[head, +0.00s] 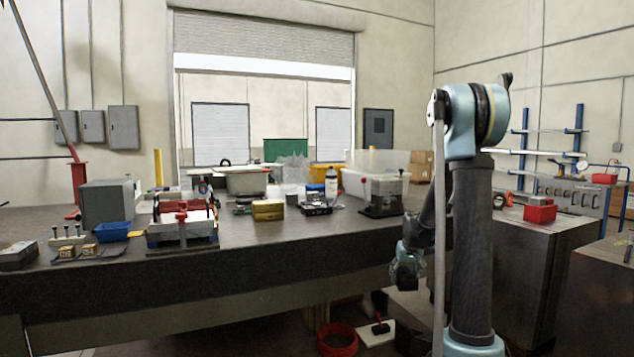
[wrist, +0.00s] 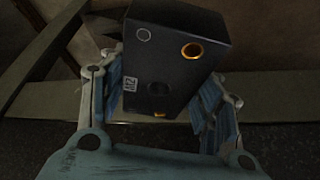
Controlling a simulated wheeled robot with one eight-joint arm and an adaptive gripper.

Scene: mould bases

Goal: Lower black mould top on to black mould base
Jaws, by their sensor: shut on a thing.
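The black mould top (wrist: 168,68) is a dark block between the blue-padded fingers of my gripper (wrist: 160,92) in the wrist view. My gripper is shut on it. The face toward the camera has a gold-ringed hole, a pale ring, a dark round hole and a small white label. In the head view my gripper (head: 405,268) hangs low in front of the bench's front edge, and the block is too dark to make out there. I cannot tell the black mould base for sure; a low black item (head: 318,208) stands mid-bench and a dark one (head: 383,205) further right.
The long dark bench (head: 290,242) is crowded at the back with bins and tools. A gold block (head: 267,211) and a red-framed fixture (head: 182,228) stand on it. Its front strip is mostly clear. A red bucket (head: 337,340) is on the floor below.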

